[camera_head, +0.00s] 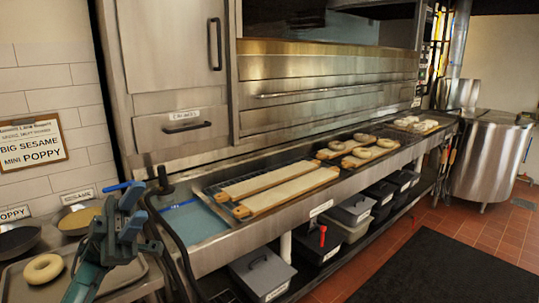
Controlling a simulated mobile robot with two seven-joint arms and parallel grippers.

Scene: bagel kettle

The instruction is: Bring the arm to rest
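My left gripper (133,213), teal with blue fingers, is raised at the lower left. Its two fingers stand apart, with nothing visible between them. It is in front of the counter's left end, to the right of a single bagel (43,269) on a metal tray. My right gripper is not in view.
A dark bowl (18,240) and a bowl of pale seeds (78,218) stand at left. A black hose (172,240) rises close beside my gripper. Long wooden boards (287,190) lie on the counter; bagels sit farther right. A kettle (488,160) stands far right.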

